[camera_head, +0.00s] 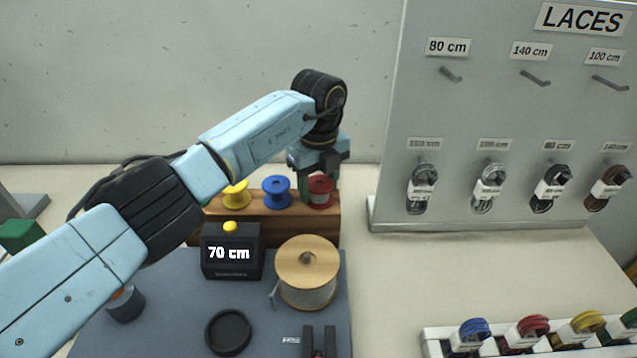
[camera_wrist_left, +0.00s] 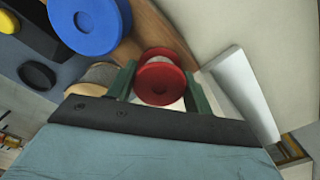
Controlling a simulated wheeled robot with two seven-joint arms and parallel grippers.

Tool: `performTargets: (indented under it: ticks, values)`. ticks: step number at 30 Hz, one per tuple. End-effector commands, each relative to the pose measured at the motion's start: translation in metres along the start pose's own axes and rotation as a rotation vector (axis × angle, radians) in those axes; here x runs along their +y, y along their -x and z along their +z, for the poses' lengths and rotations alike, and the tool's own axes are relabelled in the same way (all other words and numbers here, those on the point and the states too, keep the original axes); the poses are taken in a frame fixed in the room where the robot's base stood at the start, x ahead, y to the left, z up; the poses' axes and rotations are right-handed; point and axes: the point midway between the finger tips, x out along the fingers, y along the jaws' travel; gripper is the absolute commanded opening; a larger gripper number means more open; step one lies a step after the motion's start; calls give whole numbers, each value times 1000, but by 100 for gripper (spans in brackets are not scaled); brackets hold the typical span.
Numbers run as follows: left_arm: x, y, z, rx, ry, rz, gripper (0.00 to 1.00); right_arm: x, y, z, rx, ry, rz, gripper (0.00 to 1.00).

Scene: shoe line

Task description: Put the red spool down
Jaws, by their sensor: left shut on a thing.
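The red spool (camera_head: 320,191) is at the right end of the wooden rack (camera_head: 328,225), beside the blue spool (camera_head: 277,191). My left gripper (camera_head: 320,174) reaches down over the red spool from above. In the left wrist view the red spool (camera_wrist_left: 160,82) sits between the two green fingers, and the left gripper (camera_wrist_left: 160,88) is shut on it. The blue spool (camera_wrist_left: 90,22) is close by on the left in that view. I cannot tell whether the red spool touches the rack. My right gripper is not in view.
A yellow spool (camera_head: 236,194) is at the rack's left. In front are a 70 cm display box (camera_head: 231,255), a large wooden-flanged reel (camera_head: 307,272) and a black round dish (camera_head: 228,333). A laces board (camera_head: 500,120) stands at right, with a tray of coloured laces (camera_head: 435,345) before it.

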Motion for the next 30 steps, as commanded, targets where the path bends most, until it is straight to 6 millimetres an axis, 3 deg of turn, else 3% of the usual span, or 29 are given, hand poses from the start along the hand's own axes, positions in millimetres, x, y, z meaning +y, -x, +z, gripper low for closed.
performTargets:
  ticks: [1, 2, 6, 17, 20, 30]
  values:
    - [0, -3, 0, 0, 1, 1, 22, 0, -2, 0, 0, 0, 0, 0]
    - [0, -2, 0, 0, 1, 1, 55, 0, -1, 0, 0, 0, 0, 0]
    - [0, -1, 0, 0, 1, 1, 73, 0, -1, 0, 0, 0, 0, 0]
    - [0, 5, 0, -1, 1, -1, 73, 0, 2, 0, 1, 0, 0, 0]
    - [0, 18, 1, -3, 1, -1, 73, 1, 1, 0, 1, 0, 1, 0]
    - [0, 89, 1, -3, 1, -1, 73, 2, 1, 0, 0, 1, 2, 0]
